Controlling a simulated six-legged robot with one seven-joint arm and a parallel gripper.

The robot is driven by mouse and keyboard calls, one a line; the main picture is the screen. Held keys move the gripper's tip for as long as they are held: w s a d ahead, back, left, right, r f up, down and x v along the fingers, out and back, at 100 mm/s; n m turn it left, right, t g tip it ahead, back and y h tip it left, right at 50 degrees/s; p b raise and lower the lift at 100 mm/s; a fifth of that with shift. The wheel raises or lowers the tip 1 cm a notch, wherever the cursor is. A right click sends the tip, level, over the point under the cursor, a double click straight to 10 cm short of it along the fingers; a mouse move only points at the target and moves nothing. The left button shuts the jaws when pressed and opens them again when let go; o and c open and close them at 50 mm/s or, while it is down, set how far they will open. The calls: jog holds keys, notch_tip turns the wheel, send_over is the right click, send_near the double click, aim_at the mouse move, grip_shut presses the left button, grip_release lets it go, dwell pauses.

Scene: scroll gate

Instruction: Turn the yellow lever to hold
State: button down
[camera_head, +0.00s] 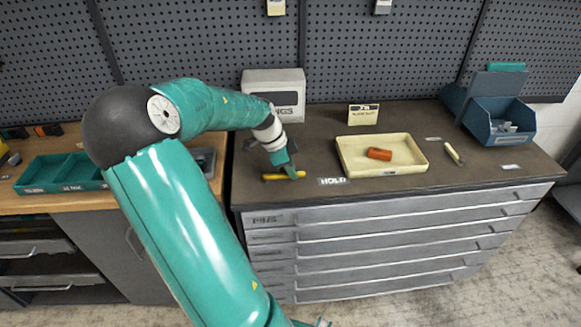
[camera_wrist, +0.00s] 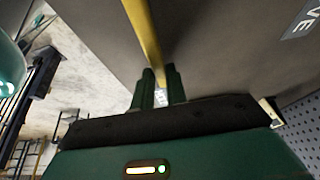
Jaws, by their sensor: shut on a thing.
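The yellow lever (camera_head: 283,176) lies low over the dark cabinet top, to the left of a label that reads HOLD (camera_head: 333,181). My gripper (camera_head: 292,172) reaches down to it from above. In the wrist view the yellow lever (camera_wrist: 143,36) runs down from the top edge to between the two green fingers of my gripper (camera_wrist: 160,85), which are shut on it. The lever's pivot cannot be made out, as my arm and gripper cover part of that area.
A cream tray (camera_head: 350,165) holding an orange cylinder (camera_head: 379,154) is to the right. A blue bin (camera_head: 492,125) stands further right. A white box (camera_head: 262,80) stands behind my gripper. A green divided tray (camera_head: 62,173) is on the left bench. The cabinet's front edge is close to the lever.

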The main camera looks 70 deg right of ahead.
aim_at(273, 175)
dwell(0.4)
jog(key=c, duration=1.4)
grip_release()
jog(key=shift+a, duration=0.15)
jog(key=v, duration=1.3)
jog(key=shift+w+r, duration=0.2)
jog(key=shift+r, duration=0.2)
